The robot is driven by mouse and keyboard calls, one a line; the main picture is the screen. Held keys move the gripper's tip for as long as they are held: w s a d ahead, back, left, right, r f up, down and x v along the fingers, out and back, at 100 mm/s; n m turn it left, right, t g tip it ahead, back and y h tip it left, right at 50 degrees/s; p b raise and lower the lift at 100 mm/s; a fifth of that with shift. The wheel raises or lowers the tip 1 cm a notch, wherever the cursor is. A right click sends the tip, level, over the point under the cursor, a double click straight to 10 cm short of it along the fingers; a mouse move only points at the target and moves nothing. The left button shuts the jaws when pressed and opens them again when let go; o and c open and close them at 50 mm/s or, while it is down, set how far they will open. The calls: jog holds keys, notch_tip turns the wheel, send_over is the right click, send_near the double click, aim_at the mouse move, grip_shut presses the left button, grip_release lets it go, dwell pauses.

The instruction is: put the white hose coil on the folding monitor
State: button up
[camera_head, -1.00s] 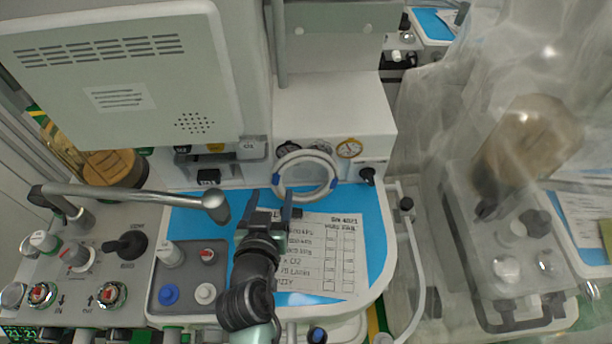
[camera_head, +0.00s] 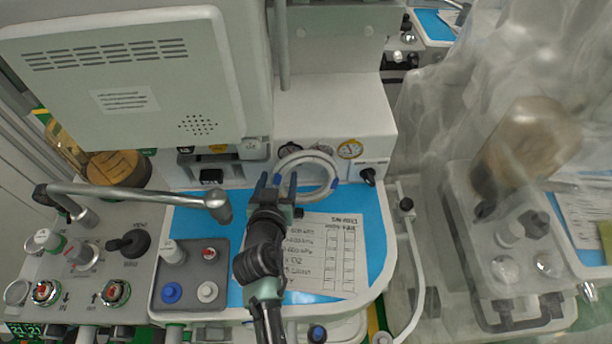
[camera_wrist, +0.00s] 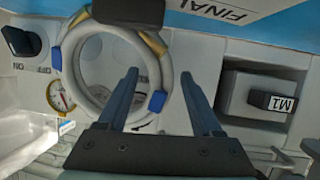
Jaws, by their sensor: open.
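The white hose coil (camera_head: 333,176), a ring with blue bands, stands against the front of the white cart body at the back of the blue work surface. My gripper (camera_head: 278,182) is open and empty at its left edge, hiding part of it. In the wrist view the coil (camera_wrist: 68,72) shows as a full ring. There my gripper (camera_wrist: 160,78) has one finger over the ring's opening and the other just outside its right rim, seemingly without contact. The folding monitor (camera_head: 110,95), a large pale panel with vents and a label, is at upper left.
A paper checklist (camera_head: 325,255) lies on the blue surface (camera_head: 375,235). A grey jointed bar (camera_head: 140,194) reaches in from the left, above a knob panel. Gauges (camera_head: 350,149) sit behind the coil. A plastic-draped cart (camera_head: 440,150) stands at right.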

grip_shut()
jog(key=shift+r, duration=0.15)
dwell(0.4)
